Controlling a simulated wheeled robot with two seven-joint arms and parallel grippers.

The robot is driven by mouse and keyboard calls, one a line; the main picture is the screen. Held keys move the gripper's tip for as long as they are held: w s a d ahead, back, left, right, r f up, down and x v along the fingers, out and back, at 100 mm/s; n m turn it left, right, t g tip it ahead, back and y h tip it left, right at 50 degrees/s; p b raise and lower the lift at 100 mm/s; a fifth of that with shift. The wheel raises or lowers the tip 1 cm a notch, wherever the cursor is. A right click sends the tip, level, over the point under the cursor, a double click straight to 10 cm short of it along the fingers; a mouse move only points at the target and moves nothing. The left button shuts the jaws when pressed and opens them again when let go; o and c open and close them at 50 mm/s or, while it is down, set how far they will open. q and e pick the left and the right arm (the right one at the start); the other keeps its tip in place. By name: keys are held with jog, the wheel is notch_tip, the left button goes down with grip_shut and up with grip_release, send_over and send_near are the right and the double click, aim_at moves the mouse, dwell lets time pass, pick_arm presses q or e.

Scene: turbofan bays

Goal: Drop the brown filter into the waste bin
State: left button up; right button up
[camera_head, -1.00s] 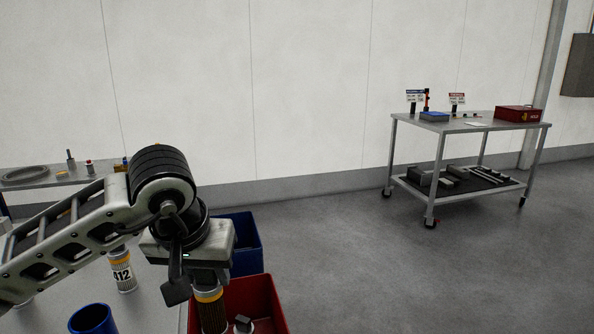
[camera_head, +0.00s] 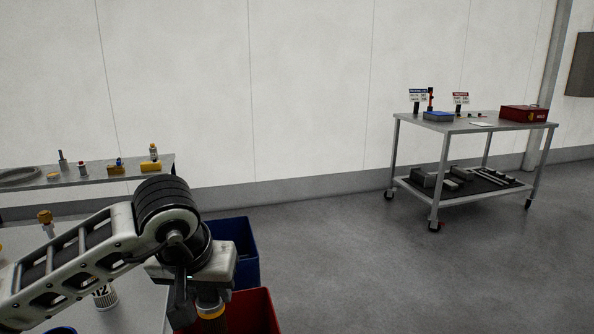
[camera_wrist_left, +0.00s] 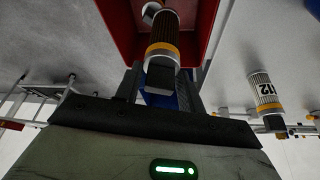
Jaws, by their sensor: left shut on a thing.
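My left gripper (camera_head: 203,302) is shut on the brown filter and holds it upright over the red bin. In the head view only the filter's yellow-orange band (camera_head: 211,312) and upper end show clearly; its lower part is cut off by the picture edge. In the left wrist view the brown pleated filter (camera_wrist_left: 165,35) with its yellow band sits between the two dark fingers (camera_wrist_left: 163,88), in front of the red bin (camera_wrist_left: 207,18). The red bin (camera_head: 262,312) also shows in the head view. My right gripper is not in view.
A blue bin (camera_head: 245,265) stands just behind the red one. A pale filter marked 12 (camera_head: 106,295) stands on the near table (camera_head: 135,310) to the left. A back shelf (camera_head: 110,177) carries small parts. A wheeled cart (camera_head: 470,127) stands at the right; the floor between is clear.

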pick_arm(q)
jog(key=o, duration=1)
jog(key=shift+o, duration=0.4)
jog(key=shift+s+r, duration=0.1)
jog(key=shift+r, duration=0.3)
jog(key=v, duration=1.5)
jog(key=shift+s, duration=0.15)
